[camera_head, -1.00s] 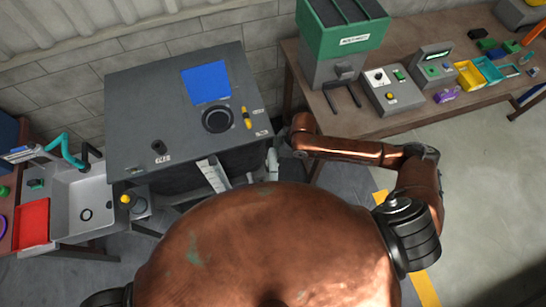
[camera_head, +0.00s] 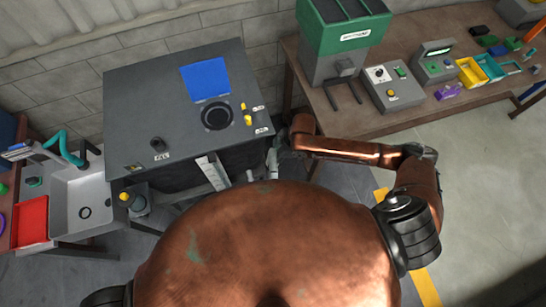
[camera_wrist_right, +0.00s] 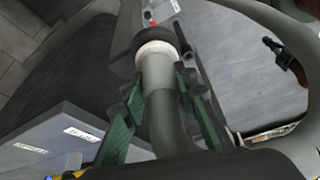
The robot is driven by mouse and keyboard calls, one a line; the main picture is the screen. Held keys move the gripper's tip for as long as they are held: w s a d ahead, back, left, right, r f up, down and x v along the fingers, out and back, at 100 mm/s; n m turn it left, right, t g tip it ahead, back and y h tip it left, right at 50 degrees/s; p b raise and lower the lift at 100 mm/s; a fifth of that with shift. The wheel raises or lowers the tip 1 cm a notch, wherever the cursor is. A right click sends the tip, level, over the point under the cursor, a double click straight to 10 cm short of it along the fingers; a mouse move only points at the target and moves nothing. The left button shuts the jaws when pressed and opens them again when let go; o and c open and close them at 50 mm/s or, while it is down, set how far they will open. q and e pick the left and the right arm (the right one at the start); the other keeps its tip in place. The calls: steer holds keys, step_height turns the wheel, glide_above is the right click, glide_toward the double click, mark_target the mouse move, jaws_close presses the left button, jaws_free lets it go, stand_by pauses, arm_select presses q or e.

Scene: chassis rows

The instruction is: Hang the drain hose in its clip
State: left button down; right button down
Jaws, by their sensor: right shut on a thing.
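The drain hose (camera_wrist_right: 158,75) is a thick grey tube with a pale collar and a dark end in the right wrist view. It runs between the green fingers of my right gripper (camera_wrist_right: 160,98), which is shut on it. In the head view my right arm reaches left to the right side of the grey cabinet (camera_head: 135,90); the right gripper (camera_head: 274,152) is small and partly hidden there. I cannot make out the clip for certain. My left gripper is not in view.
The cabinet top bears a blue panel (camera_head: 205,82), a dark ring (camera_head: 216,116) and a yellow part (camera_head: 248,119). A sink (camera_head: 75,212) stands at left. A workbench (camera_head: 330,118) with a green-topped machine (camera_head: 345,42) stands at right. Open floor lies at the lower right.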

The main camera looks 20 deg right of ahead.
steer(key=shift+f, duration=0.25)
steer(key=shift+f, duration=0.25)
steer(key=c, duration=1.5)
jaws_free()
steer(key=shift+o, duration=0.2)
steer(key=v, duration=1.2)
steer(key=shift+d, duration=0.1)
